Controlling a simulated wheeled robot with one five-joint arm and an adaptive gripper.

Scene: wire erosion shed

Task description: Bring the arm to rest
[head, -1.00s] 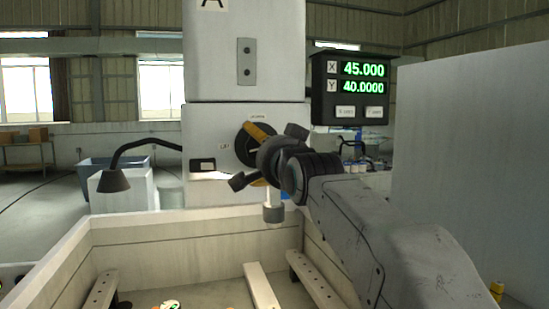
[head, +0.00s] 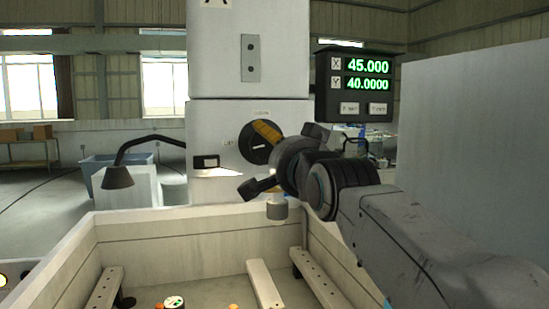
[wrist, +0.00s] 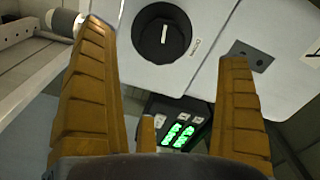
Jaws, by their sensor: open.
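My gripper (wrist: 160,85) is open and empty. In the wrist view its two orange-brown fingers stand wide apart, with a grey machine head and its round black dial (wrist: 163,38) beyond them. In the head view my dark wrist is in front of the machine, just right of the same dial (head: 261,143). My arm reaches in from the lower right.
A display box (head: 354,84) reading 45.000 and 40.0000 hangs right of the machine head (head: 215,130). Below is an open pale tank (head: 150,240) with rails (head: 265,285) and small items inside. A black lamp (head: 118,177) stands left; a large grey panel (head: 475,150) is at right.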

